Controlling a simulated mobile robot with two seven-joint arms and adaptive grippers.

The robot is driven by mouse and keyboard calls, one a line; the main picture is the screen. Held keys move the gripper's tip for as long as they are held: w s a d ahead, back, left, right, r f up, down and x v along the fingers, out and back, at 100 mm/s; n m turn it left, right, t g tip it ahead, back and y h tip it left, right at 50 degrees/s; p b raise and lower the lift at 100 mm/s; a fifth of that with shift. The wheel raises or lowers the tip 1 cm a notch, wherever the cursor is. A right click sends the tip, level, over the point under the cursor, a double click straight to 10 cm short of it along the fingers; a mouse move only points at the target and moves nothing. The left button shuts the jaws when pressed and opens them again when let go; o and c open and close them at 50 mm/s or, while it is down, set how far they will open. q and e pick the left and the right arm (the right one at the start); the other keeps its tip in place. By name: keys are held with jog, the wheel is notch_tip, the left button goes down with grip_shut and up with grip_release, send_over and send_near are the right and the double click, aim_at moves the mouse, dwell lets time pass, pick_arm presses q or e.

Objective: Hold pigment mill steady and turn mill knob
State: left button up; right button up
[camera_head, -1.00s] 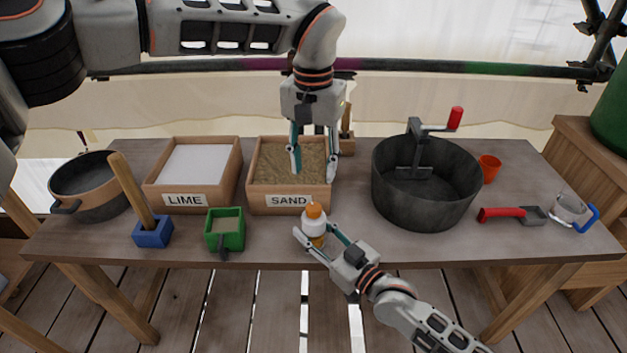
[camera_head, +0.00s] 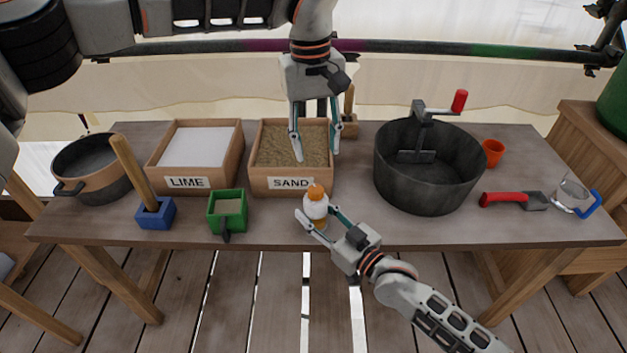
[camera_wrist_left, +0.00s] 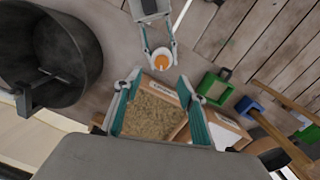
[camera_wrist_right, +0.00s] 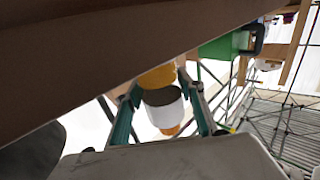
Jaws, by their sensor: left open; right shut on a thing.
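The pigment mill, a small white body (camera_head: 316,208) with an orange knob (camera_head: 315,191) on top and a yellow-orange lower part, is upright at the front of the table. My right gripper (camera_head: 318,217) is shut around its body. I cannot tell whether its base touches the table. The mill body also shows between the fingers in the right wrist view (camera_wrist_right: 163,105). My left gripper (camera_head: 316,156) is open and empty, pointing down above the sand box, behind and above the mill. In the left wrist view the knob (camera_wrist_left: 160,62) lies just beyond the open fingertips.
The sand box (camera_head: 262,181) and lime box (camera_head: 160,178) stand behind and left. A green container (camera_head: 226,210) and blue block (camera_head: 155,214) are left of the mill. A dark cauldron (camera_head: 430,190) stands right, with a red-handled trowel (camera_head: 503,199) beyond it.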

pick_arm(q)
jog(key=n, duration=0.4)
jog(key=m+g+h, duration=0.1)
jog(key=m+h, duration=0.2)
jog(key=m, duration=2.7)
send_near(315, 188)
jog(key=shift+n+h, duration=0.3)
jog(key=x, duration=0.8)
jog(key=shift+a+f, duration=0.1)
jog(key=shift+f, duration=0.35)
jog(key=c, duration=1.1)
